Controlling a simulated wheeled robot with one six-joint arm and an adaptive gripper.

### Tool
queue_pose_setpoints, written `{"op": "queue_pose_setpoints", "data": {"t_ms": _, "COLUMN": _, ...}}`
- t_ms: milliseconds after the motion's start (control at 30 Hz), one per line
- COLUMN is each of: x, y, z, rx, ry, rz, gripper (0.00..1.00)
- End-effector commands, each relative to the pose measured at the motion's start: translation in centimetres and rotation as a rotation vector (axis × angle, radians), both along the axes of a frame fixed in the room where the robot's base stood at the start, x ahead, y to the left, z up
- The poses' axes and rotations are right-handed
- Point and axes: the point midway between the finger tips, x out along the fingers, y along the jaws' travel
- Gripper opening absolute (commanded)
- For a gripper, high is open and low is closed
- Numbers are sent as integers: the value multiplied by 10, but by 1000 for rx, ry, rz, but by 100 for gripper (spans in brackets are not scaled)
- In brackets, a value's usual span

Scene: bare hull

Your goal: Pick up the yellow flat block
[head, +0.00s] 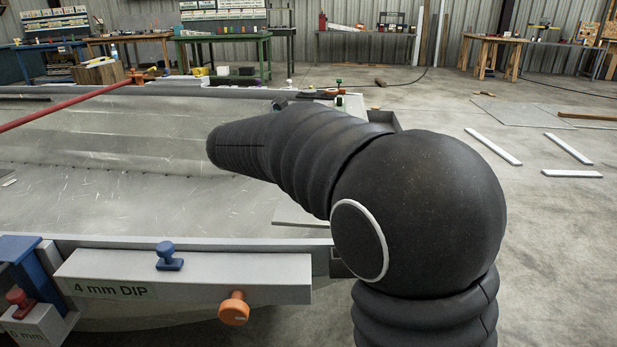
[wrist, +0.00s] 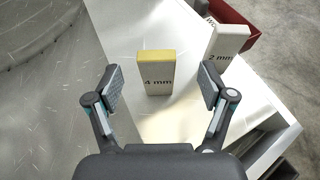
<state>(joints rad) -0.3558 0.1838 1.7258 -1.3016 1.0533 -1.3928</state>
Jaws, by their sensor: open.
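A flat block with a yellow top and a pale face marked "4 mm" (wrist: 155,56) stands upright on a light grey surface (wrist: 195,105) in the wrist view. My gripper (wrist: 160,84) is open and empty, one finger to each side of the block in the picture. Gaps show on both sides, and neither finger touches it. I cannot tell how far the fingertips are above or short of it. In the head view my dark arm hides the gripper, and I do not make out the block there.
A white block marked "2 mm" (wrist: 229,42) stands close beyond the right finger, with a dark red piece (wrist: 238,18) behind it. A scratched metal hull panel (head: 120,165) fills the left. A long grey bar marked "4 mm DIP" (head: 190,278) has blue and orange knobs.

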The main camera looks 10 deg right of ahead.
Motion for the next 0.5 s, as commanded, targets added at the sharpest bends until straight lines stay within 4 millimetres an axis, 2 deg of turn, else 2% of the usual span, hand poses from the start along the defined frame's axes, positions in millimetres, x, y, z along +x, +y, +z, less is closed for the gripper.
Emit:
{"op": "queue_pose_setpoints", "data": {"t_ms": 267, "x": 10, "y": -9, "z": -7, "rx": 0, "ry": 0, "rz": -1, "gripper": 81}}
{"op": "queue_pose_setpoints", "data": {"t_ms": 500, "x": 33, "y": -26, "z": -22, "rx": 1, "ry": 1, "rz": -3, "gripper": 81}}
